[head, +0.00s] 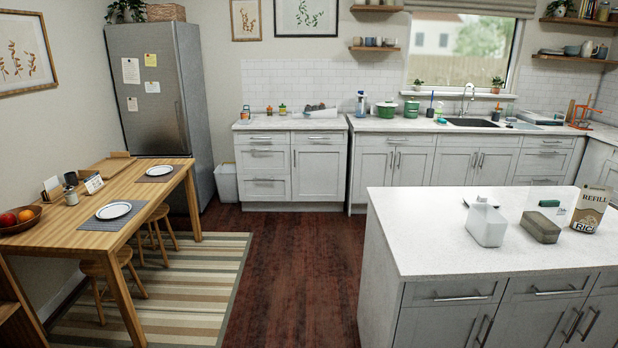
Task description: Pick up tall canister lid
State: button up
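A whitish, see-through canister (487,226) stands near the left part of the kitchen island. Close behind it is a small flat pale piece with a dark edge (467,204), partly hidden by the canister; I cannot tell whether it is the tall canister lid. To the right, a low grey-brown block-like container (541,229) rests on the island, with a clear, faint shape behind it and a small green piece (549,203) at its top. My gripper is not in view.
A rice refill carton (590,210) stands right of these on the white island top (420,235). Dark wood floor (290,270) lies open between the island and the dining table (150,205). Stools (115,268) stand by the table. Back counters (290,124) hold small items.

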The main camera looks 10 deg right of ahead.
aim_at(469, 200)
jog(key=u, duration=0.05)
jog(key=i, duration=6.1)
